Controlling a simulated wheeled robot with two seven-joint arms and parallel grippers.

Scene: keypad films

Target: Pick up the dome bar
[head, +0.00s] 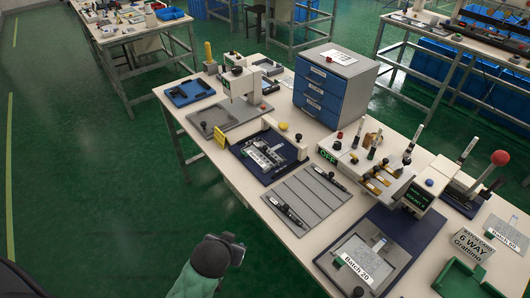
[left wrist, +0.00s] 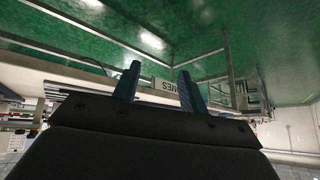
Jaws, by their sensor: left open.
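Two slim dark bars lie on a grey grooved tray (head: 302,200) near the middle of the table. One bar (head: 292,213) lies towards the front left of the tray and the other bar (head: 331,179) towards its back right. Which of them is the dome bar I cannot tell at this size. My left gripper (left wrist: 158,72) shows in the left wrist view with its two blue fingers apart and nothing between them. In the head view a green and dark part of my arm shows at the bottom, off the table's front edge and apart from the bars. My right gripper is out of view.
A navy fixture (head: 243,158) stands behind the tray, and a blue drawer cabinet (head: 312,96) at the back. A white machine marked OFF (head: 348,158) and a dark board (head: 332,259) stand to the right. The green floor before the table is clear.

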